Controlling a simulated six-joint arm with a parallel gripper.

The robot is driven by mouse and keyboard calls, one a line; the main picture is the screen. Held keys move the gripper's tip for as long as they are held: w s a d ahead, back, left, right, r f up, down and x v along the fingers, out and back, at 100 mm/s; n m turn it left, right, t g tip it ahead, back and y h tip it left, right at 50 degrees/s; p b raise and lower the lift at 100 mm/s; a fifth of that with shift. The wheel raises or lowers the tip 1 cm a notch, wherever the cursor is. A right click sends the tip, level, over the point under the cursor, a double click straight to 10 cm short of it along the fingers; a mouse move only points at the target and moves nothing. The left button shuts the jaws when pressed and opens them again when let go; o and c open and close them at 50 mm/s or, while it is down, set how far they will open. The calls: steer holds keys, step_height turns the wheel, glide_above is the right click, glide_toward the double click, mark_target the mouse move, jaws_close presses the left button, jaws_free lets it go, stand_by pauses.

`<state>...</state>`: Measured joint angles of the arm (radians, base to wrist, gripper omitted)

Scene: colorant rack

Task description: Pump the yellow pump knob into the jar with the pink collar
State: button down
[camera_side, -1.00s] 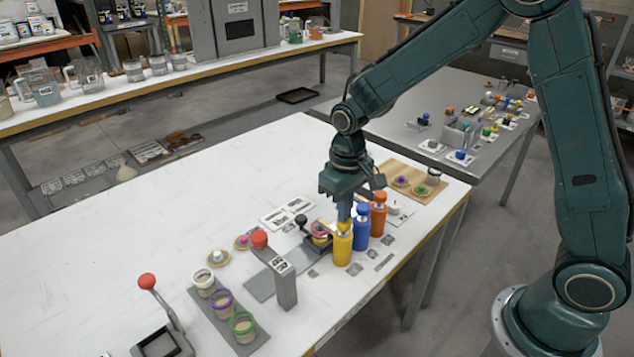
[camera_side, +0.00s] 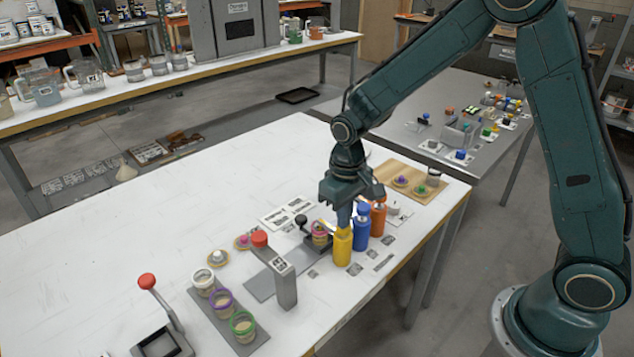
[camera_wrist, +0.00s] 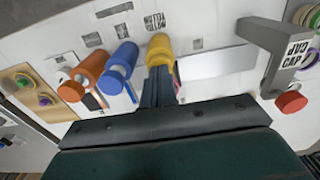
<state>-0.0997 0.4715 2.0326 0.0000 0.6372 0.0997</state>
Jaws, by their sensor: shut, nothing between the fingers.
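The yellow pump bottle (camera_side: 342,248) stands upright at the left end of a row of three, with its yellow pump knob (camera_side: 343,231) on top. My gripper (camera_side: 344,222) points down with its fingers shut and empty, tips at the top of the knob; contact looks likely. The jar with the pink collar (camera_side: 320,233) stands just left of the yellow bottle, beside a black-knobbed stand. In the wrist view the yellow bottle (camera_wrist: 160,45) shows just beyond my fingers (camera_wrist: 158,75), which hide part of its top. Only a pink edge of the jar shows there.
A blue bottle (camera_side: 361,232) and an orange bottle (camera_side: 378,218) stand close on the right. A grey press post (camera_side: 285,285) with a red knob (camera_side: 260,239) stands left. Jars with white, purple and green collars stand on a grey strip (camera_side: 220,318).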

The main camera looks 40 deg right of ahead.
steer(key=shift+r, duration=1.4)
steer(key=shift+f, duration=1.3)
stand_by(0.7)
steer(key=shift+r, duration=1.3)
steer(key=shift+r, duration=2)
